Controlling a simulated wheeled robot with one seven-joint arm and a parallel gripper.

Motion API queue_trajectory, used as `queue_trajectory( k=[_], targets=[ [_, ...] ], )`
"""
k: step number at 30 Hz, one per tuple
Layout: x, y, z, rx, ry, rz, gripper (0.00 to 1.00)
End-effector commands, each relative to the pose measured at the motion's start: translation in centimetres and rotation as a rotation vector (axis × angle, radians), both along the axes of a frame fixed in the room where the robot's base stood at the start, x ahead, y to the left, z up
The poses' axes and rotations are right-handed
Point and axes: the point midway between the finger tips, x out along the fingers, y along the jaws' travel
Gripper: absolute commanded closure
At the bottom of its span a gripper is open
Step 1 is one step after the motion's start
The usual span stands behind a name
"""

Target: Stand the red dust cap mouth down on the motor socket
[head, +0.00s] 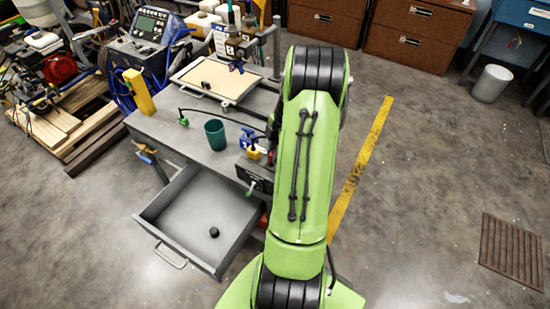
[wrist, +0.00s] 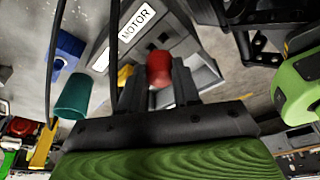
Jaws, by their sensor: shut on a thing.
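The red dust cap (wrist: 159,68) sits between the two fingertips of my gripper (wrist: 157,82) in the wrist view, and the gripper is shut on it. Which way its mouth faces is hard to tell. A grey unit with a white MOTOR label (wrist: 136,27) lies beyond the fingers, above and left of the cap. The motor socket itself cannot be made out. In the head view my green arm hides the gripper and the cap.
The grey bench (head: 180,132) holds a dark green cup (head: 215,134), a blue and yellow item (head: 250,142), a yellow block (head: 139,92) and a framed board (head: 215,78). An open drawer (head: 180,215) juts forward, with a small black knob-like object (head: 214,232) inside.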

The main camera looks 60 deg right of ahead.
Motion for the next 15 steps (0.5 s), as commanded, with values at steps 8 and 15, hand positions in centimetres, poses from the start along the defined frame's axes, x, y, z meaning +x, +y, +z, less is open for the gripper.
queue_trajectory(
  k=[8, 15],
  targets=[
    [0.0, 0.0, -3.5, 0.0, 0.0, 0.0, 0.96],
    [0.0, 0.0, -3.8, 0.0, 0.0, -0.001, 0.96]
  ],
)
